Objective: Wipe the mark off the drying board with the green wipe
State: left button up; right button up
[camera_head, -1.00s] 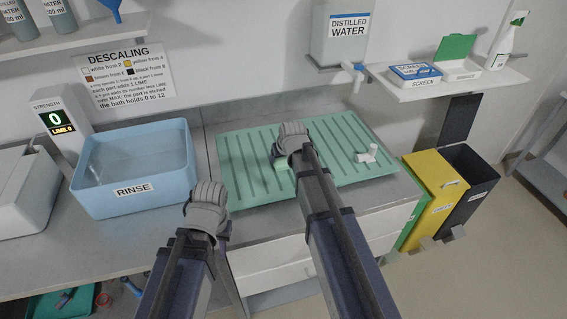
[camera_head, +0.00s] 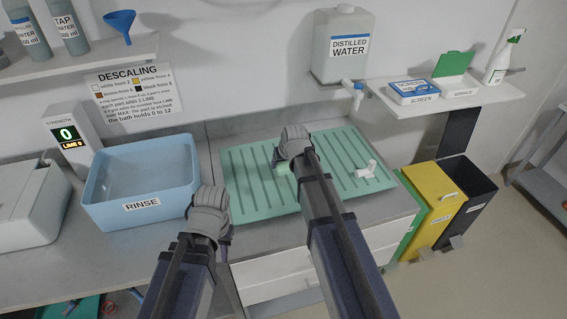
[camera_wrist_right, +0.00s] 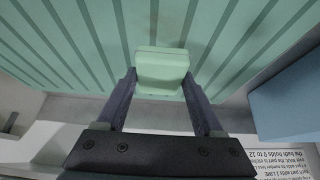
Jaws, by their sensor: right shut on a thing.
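The green drying board (camera_head: 330,199) lies on the counter, with raised ribs along it. The green wipe (camera_wrist_right: 161,68) is a pale green block in the right wrist view, held between the two fingers of my right gripper (camera_wrist_right: 163,90). In the head view the wipe (camera_head: 284,168) shows only partly beside my right wrist, over the left-middle of the board. I cannot tell whether it touches the board. No mark shows on the visible board. My left gripper (camera_head: 228,240) is low, in front of the board's left corner; its fingers are mostly hidden behind the wrist.
A white fitting (camera_head: 367,170) lies on the board's right part. The blue rinse tub (camera_head: 140,215) stands left of the board. A distilled water container (camera_head: 343,62) with a tap is above at the back. Yellow (camera_head: 432,190) and black (camera_head: 478,192) bins stand at the right.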

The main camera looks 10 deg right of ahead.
aim_at(283, 164)
pick_arm(q)
jog(key=shift+r, duration=0.4)
pick_arm(e)
jog(key=shift+r, duration=0.45)
